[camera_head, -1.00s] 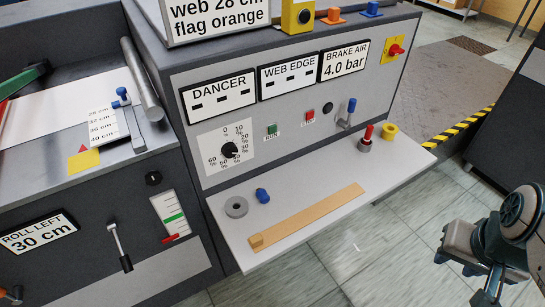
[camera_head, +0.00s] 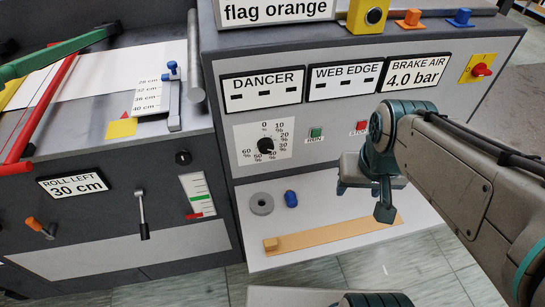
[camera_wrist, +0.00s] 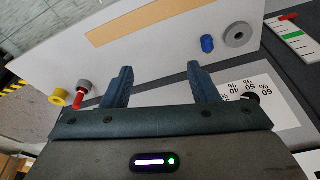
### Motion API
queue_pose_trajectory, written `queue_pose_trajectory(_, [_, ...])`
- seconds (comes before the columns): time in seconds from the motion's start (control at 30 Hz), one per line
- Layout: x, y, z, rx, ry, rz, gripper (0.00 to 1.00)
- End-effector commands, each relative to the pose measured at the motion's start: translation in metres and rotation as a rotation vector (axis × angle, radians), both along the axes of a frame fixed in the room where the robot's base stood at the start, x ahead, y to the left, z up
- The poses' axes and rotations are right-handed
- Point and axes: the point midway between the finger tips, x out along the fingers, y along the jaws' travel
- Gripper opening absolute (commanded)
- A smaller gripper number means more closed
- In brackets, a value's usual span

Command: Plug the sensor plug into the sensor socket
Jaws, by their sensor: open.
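No part in view is labelled as the sensor plug or sensor socket, so I cannot tell for sure which they are. A small blue cylindrical piece (camera_head: 291,199) stands on the white shelf (camera_head: 262,245); it also shows in the wrist view (camera_wrist: 207,44). An orange piece (camera_head: 410,18) and a blue piece (camera_head: 461,17) sit on the cabinet top, right of a yellow block (camera_head: 368,17) with a dark round face. My gripper (camera_head: 368,198) is above the shelf, right of the blue cylinder. In the wrist view its fingers (camera_wrist: 160,75) are apart and empty.
A grey ring (camera_head: 262,204) lies beside the blue cylinder. A wooden strip (camera_head: 335,234) lies along the shelf. A red-topped part (camera_wrist: 80,98) and a yellow ring (camera_wrist: 60,97) are at the shelf's other end. The upright panel carries a dial (camera_head: 265,145) and buttons.

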Motion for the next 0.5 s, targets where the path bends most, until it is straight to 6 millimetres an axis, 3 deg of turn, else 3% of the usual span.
queue_pose_trajectory(0.23, [0.045, 0.026, -0.006, -0.02, 0.08, 0.078, 0.54])
queue_pose_trajectory(0.5, [0.096, 0.079, -0.043, -0.034, 0.176, 0.212, 0.54])
